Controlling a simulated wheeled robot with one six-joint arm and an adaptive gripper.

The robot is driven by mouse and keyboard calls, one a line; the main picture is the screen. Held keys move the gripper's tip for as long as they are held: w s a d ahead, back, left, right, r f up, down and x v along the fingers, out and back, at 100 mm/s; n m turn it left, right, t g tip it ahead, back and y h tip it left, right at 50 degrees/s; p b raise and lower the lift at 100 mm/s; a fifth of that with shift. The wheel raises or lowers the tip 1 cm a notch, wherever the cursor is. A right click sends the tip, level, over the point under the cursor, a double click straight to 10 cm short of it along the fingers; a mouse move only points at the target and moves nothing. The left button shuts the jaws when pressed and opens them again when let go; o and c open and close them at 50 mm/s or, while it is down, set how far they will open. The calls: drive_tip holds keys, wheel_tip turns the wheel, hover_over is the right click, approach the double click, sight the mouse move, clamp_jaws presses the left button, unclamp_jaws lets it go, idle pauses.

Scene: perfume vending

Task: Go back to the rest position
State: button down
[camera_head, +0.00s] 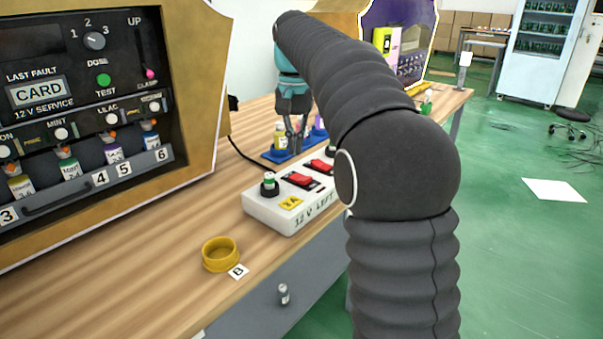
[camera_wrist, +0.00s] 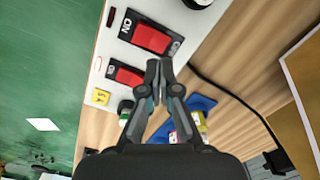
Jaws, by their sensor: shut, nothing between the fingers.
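My arm reaches from the lower right up and over the table in the head view. My gripper (camera_head: 297,134) points down over the wooden table, beside a blue tray and behind the white switch box. In the wrist view my gripper (camera_wrist: 159,66) has its fingertips together with nothing visible between them. It appears above the white switch box's edge and the table. The gripper's tips are partly hard to make out against the bottles in the head view.
The white switch box (camera_head: 273,211) has red switches (camera_head: 301,180). A blue tray (camera_head: 280,157) holds bottles, one yellow (camera_head: 280,138). A yellow ring-shaped dish (camera_head: 220,254) stands near label B (camera_head: 238,272). The vending machine (camera_head: 191,70) is at left. Open wood lies at front left.

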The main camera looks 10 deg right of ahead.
drive_tip(key=shift+r, duration=0.7)
drive_tip(key=shift+s, duration=0.25)
drive_tip(key=s+f+n+t, duration=0.1)
drive_tip(key=s+f, duration=0.4)
drive_tip(key=s, duration=0.5)
drive_tip(key=s+f+n+t, duration=0.2)
drive_tip(key=s+f, duration=0.3)
drive_tip(key=s, duration=0.5)
drive_tip(key=s+f+n+t, duration=0.1)
drive_tip(key=s+f, duration=0.4)
drive_tip(key=s, duration=0.5)
drive_tip(key=shift+f+n+t, duration=0.2)
drive_tip(key=shift+n+t, duration=0.2)
drive_tip(key=shift+t, duration=0.4)
